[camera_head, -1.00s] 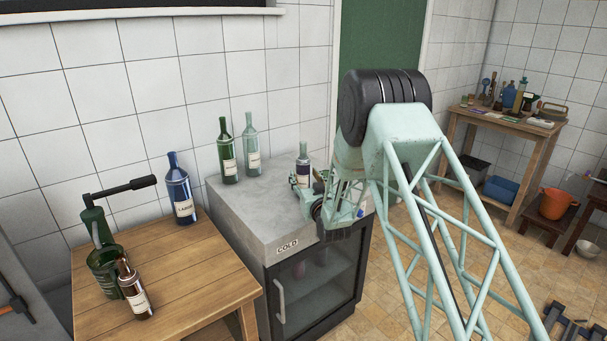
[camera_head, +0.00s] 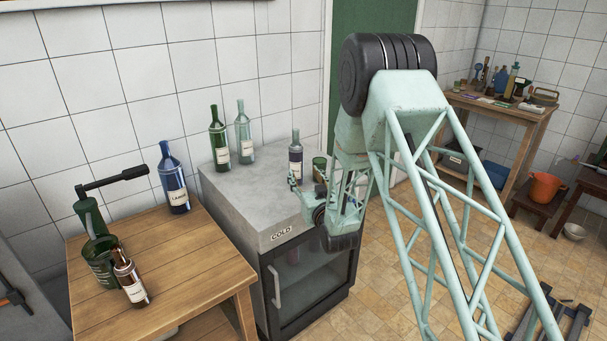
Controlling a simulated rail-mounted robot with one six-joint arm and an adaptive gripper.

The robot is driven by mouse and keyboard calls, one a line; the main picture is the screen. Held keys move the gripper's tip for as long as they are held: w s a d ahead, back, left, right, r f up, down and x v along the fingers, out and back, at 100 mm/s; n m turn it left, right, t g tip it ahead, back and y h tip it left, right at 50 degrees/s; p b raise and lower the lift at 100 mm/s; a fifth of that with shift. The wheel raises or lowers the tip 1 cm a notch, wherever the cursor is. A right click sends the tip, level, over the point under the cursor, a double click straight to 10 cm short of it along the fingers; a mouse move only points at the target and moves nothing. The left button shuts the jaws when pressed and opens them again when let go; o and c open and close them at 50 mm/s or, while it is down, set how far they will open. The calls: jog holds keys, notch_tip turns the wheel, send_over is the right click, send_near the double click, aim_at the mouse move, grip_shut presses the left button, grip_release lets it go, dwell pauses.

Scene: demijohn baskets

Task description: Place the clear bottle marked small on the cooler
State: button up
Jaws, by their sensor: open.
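The cooler (camera_head: 250,185), marked COLD, has a pale grey top and a glass door. A bottle with dark contents and a pale label (camera_head: 296,160) stands upright near its right back edge; its label is too small to read. A pale, clear-looking bottle (camera_head: 243,135) and a green bottle (camera_head: 219,142) stand upright at the cooler's back left, their labels also unreadable. My gripper (camera_head: 294,186) is open, low over the right part of the cooler top, in front of the dark-filled bottle.
A wooden table (camera_head: 190,258) at left holds a blue bottle marked LARGE (camera_head: 174,180), a brown bottle (camera_head: 130,280) and a green corking device (camera_head: 92,222). The cooler top's middle is clear.

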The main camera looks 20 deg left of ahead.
jog(key=shift+r, duration=0.1)
dwell(0.8)
jog(key=d+r+m+g+h, duration=0.2)
jog(key=d+r+h, duration=0.3)
jog(key=d+r, duration=1.05)
jog(key=s+d+r+m+g+h, duration=0.1)
jog(key=s+d+r, duration=0.3)
jog(key=s+d, duration=0.4)
jog(key=s+d+r+m+g+h, duration=0.15)
jog(key=s+d+r, duration=0.3)
jog(key=d, duration=0.55)
jog(key=s+d+r+g+h, duration=0.1)
jog(key=s+d+r, duration=0.1)
jog(key=s+d, duration=0.7)
jog(key=s+d+r+g+h, duration=0.15)
jog(key=s+d, duration=0.35)
jog(key=s, duration=0.9)
jog(key=s+d+f+m+g, duration=0.1)
jog(key=s+d+g, duration=0.1)
jog(key=s, duration=1.2)
jog(key=s+d+f+m+g, duration=0.1)
jog(key=s+d, duration=0.3)
jog(key=s, duration=1)
jog(key=shift+s+f+m+g+h, duration=0.3)
jog(key=shift+s+m+g, duration=0.05)
jog(key=shift+g, duration=0.05)
